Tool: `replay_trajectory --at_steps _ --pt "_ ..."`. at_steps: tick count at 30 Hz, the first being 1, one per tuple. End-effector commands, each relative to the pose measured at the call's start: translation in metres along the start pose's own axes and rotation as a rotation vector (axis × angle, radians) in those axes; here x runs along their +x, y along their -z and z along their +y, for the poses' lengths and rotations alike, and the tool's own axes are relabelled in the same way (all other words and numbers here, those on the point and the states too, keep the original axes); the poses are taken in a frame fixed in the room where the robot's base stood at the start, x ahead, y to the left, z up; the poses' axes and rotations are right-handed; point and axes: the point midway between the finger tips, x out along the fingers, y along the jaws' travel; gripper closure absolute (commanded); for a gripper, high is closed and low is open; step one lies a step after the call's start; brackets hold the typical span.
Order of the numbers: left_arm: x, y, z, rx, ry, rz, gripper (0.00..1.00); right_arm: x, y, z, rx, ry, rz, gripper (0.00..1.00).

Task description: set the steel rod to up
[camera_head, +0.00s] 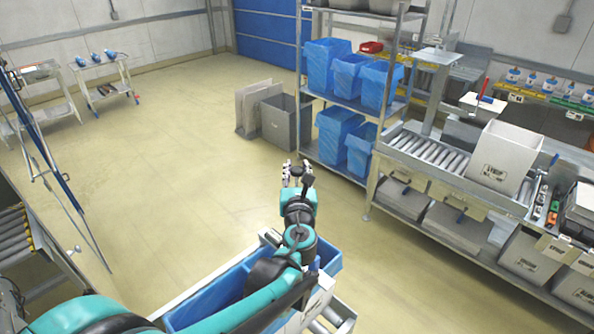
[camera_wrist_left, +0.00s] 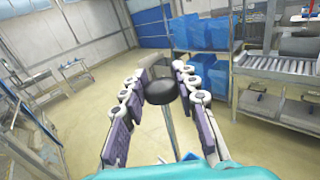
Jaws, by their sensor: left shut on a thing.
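My left gripper (camera_head: 298,166) reaches forward over the floor in the head view. In the left wrist view its two fingers (camera_wrist_left: 160,85) stand on either side of a round black knob (camera_wrist_left: 161,92), and the gripper is shut on it. A thin grey steel rod (camera_wrist_left: 170,130) runs down from the knob between the fingers toward the palm. In the head view the rod is too small and covered to make out clearly. My right gripper is in neither view.
A cart with blue bins (camera_head: 332,263) stands below my left arm. A shelf rack (camera_head: 301,75) with blue-lined boxes stands ahead. A roller conveyor bench (camera_head: 432,148) with a grey box (camera_head: 504,158) is at right. The floor at left of the gripper is clear.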

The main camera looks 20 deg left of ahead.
Motion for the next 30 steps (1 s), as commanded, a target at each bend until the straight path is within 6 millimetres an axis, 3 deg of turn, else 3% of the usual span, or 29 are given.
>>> replay_trajectory --at_steps 6,7,9,10,21,30 --pt "0.0 0.0 0.0 0.001 0.0 0.0 1.0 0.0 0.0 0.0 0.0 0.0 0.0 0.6" --pt "0.0 0.0 0.0 0.001 0.0 0.0 0.68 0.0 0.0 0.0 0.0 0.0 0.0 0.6" --pt "0.0 0.0 0.0 0.001 0.0 0.0 0.5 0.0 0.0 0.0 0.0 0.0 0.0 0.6" --pt "0.0 0.0 0.0 0.001 0.0 0.0 0.48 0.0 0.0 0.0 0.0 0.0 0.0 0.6" --pt "-0.006 0.0 -0.001 0.001 0.001 0.0 0.48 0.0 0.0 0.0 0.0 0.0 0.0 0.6" --pt "-0.064 0.0 -0.001 0.001 0.004 0.0 0.48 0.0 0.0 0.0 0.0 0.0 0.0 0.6"
